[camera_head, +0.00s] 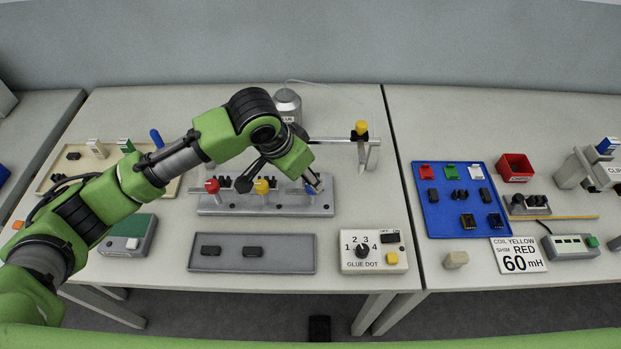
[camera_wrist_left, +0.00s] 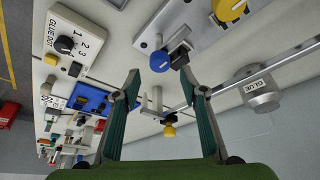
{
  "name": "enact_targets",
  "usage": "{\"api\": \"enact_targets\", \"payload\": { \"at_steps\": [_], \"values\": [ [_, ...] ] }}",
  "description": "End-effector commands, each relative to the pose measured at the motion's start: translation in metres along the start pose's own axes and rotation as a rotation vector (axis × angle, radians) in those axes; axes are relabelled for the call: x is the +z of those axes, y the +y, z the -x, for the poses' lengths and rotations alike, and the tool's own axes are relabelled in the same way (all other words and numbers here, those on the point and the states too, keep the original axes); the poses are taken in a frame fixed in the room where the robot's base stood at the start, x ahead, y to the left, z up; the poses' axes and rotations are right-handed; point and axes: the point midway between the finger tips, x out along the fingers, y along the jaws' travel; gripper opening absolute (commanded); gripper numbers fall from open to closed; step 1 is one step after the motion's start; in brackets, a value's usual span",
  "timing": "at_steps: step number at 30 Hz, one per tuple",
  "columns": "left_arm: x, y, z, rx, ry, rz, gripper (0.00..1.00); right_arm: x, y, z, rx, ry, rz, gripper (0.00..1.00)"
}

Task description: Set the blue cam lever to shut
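The blue cam lever (camera_wrist_left: 159,62) sits at the right end of the grey fixture bar (camera_head: 265,210); in the head view only a bit of its blue (camera_head: 309,188) shows beside my fingers. A black connector part (camera_wrist_left: 180,54) is beside it. The red lever (camera_head: 212,187) and yellow lever (camera_head: 262,187) stand further left on the same bar. My left gripper (camera_head: 316,187) reaches down over the blue lever. In the left wrist view its fingers (camera_wrist_left: 158,70) are open, with the blue knob showing between the tips. I cannot tell whether they touch it. My right gripper is not in view.
A grey tray (camera_head: 225,267) with two black parts and the glue-dot box (camera_head: 374,262) are in front of the bar. A yellow-topped stand (camera_head: 361,135) and rail are behind. A blue tray (camera_head: 448,229) lies on the right table.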

Motion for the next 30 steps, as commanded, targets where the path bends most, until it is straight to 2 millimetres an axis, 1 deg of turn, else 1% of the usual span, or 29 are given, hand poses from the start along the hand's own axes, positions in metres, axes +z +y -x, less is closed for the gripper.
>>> {"api": "enact_targets", "payload": {
  "at_steps": [1, 3, 9, 13, 19, 20, 21, 23, 24, 30],
  "values": [
    [0.000, 0.000, -0.009, 0.002, -0.003, 0.002, 0.39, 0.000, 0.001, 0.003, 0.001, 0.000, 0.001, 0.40],
    [0.001, 0.000, -0.020, 0.000, -0.003, 0.001, 0.39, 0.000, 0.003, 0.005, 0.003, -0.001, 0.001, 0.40],
    [0.000, 0.000, -0.041, 0.000, -0.001, 0.000, 0.39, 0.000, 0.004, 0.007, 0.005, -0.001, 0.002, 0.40],
    [0.000, 0.000, -0.045, -0.001, 0.001, 0.000, 0.39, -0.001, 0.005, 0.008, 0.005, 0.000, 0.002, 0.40],
    [0.000, 0.000, -0.045, -0.001, 0.001, 0.000, 0.39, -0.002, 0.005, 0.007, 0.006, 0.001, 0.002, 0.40],
    [0.000, 0.000, -0.045, -0.001, 0.001, 0.000, 0.37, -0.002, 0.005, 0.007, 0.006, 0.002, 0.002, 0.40],
    [0.000, 0.000, -0.045, -0.001, 0.001, 0.000, 0.26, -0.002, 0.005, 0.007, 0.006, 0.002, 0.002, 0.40],
    [0.000, 0.000, -0.045, -0.001, 0.001, 0.000, 0.11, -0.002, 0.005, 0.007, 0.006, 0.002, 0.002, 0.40],
    [0.000, 0.000, -0.045, -0.001, 0.001, 0.000, 0.01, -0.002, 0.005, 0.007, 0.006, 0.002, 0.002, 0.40],
    [0.000, 0.000, -0.044, 0.000, 0.001, -0.002, 0.01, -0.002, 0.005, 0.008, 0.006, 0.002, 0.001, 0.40]
  ]
}}
